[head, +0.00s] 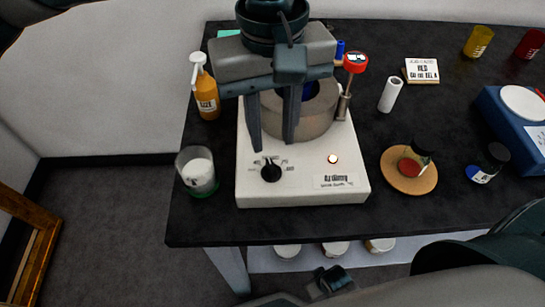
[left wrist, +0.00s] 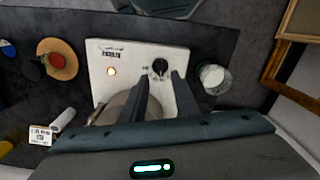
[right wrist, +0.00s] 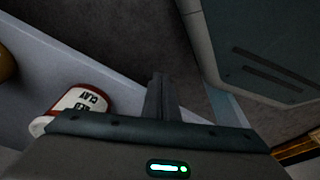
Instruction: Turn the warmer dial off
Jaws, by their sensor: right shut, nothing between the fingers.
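The warmer (head: 302,190) is a white box on the dark table with a round pot (head: 305,110) on top. Its black dial (head: 271,173) is on the front left of the top panel, and its indicator light (head: 333,159) glows orange. I cannot tell the dial's exact setting. My left gripper (head: 272,146) is open, pointing down just behind the dial, fingers apart with nothing between them. In the left wrist view, the dial (left wrist: 160,67) shows just beyond the fingertips, between their lines. My right gripper (right wrist: 158,78) is shut and empty, low beside the table.
A glass jar (head: 198,172) stands left of the warmer, with an orange pump bottle (head: 207,95) behind it. A red-topped thermometer (head: 350,75) leans by the pot. A round cork mat (head: 408,175) lies to the right. A labelled red-and-white container (right wrist: 80,102) is near my right gripper.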

